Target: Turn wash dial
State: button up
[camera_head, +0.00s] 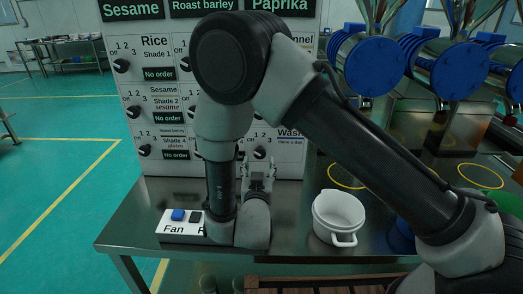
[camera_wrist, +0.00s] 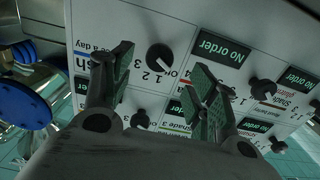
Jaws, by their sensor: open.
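The wash dial is a black round knob on the white upright panel. In the wrist view this dial (camera_wrist: 160,57) sits between my open fingers, beside the numbers 1, 2, 3 and the partly cut "Wash" label (camera_wrist: 84,40). My gripper (camera_wrist: 158,64) has nothing in its grasp, with a finger to each side of the dial and apart from it. In the head view my gripper (camera_head: 260,172) is low in front of the panel, just below the dial (camera_head: 260,153). Whether the fingertips reach level with the knob is hard to tell.
Other dials (camera_wrist: 263,88) and "No order" displays (camera_wrist: 224,47) surround it on the panel (camera_head: 290,100). A white pot (camera_head: 338,217) stands right of my gripper on the metal table (camera_head: 140,230). A switch box (camera_head: 180,225) with a blue button is at left, partly behind my arm.

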aim_at(260, 155)
jog(key=w, duration=0.7)
jog(key=shift+w+d, duration=0.15)
jog(key=shift+w, duration=0.15)
jog(key=c, duration=1.1)
